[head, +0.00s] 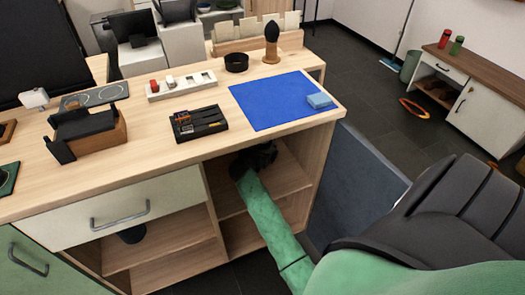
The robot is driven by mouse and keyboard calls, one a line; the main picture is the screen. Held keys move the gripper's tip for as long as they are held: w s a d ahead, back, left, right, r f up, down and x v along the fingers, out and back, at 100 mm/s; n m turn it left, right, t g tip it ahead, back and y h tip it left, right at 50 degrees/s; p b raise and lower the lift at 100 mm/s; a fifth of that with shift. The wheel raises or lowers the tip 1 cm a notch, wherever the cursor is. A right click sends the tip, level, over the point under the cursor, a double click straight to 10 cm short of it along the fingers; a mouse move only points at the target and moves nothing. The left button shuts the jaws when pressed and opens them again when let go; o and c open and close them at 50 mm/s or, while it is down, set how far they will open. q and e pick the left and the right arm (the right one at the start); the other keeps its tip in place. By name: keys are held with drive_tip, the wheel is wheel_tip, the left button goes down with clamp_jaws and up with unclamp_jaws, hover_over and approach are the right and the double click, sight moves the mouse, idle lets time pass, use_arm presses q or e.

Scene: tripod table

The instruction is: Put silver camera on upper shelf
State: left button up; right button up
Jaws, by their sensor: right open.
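My right arm reaches from the lower right into the open shelf bay under the wooden table. Its dark right gripper (254,160) is open inside the bay, above the upper shelf board (288,182) and just below the tabletop. I cannot make out a silver camera at the gripper; the fingers and the shadow hide what may be there. A small whitish object (34,98) stands at the far left of the tabletop; I cannot tell whether it is a camera. My left gripper is out of view.
The tabletop (135,140) carries a blue mat (262,103) with a light blue block, a black tool tray (198,123), a white switch strip (181,86) and a dark round bowl (236,62). A drawer (118,207) is shut left of the bay. Grey floor lies right.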

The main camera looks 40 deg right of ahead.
drive_tip(key=v, duration=0.8)
drive_tip(key=shift+s+a+r+p, duration=0.1)
drive_tip(key=shift+a+r+p, duration=0.1)
drive_tip(key=shift+r+p, duration=0.15)
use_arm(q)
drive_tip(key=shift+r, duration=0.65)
use_arm(e)
drive_tip(key=shift+s+a+r, duration=0.2)
drive_tip(key=shift+a, duration=0.15)
